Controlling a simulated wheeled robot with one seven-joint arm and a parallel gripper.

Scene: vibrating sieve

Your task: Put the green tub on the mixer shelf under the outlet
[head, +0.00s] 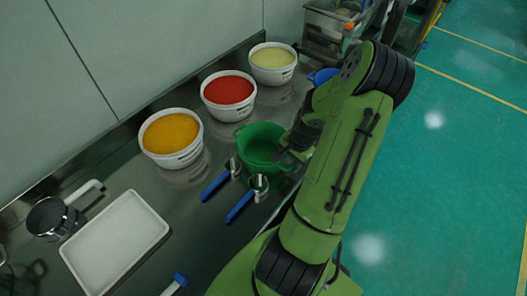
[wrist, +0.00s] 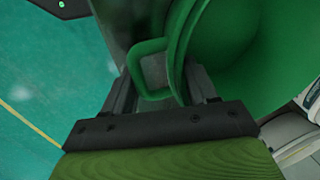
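The green tub (head: 258,143) is empty and upright on the steel table in the head view. Its wall and inside fill the upper right of the wrist view (wrist: 245,45), and its loop handle (wrist: 140,75) points toward me. My gripper (wrist: 162,85) is at the tub's right side in the head view (head: 284,154). Its two fingers stand apart, with the handle loop between them; I see no clear grip on it. The fingertips are partly hidden by the tub. I cannot make out the mixer shelf or the outlet.
White tubs with orange (head: 172,137), red (head: 229,95) and pale yellow (head: 272,62) contents line the wall. Two blue-handled tools (head: 216,184) (head: 241,207) lie close to the green tub. A white tray (head: 115,243) and metal pot (head: 52,217) are at left. Open floor (head: 455,155) lies right.

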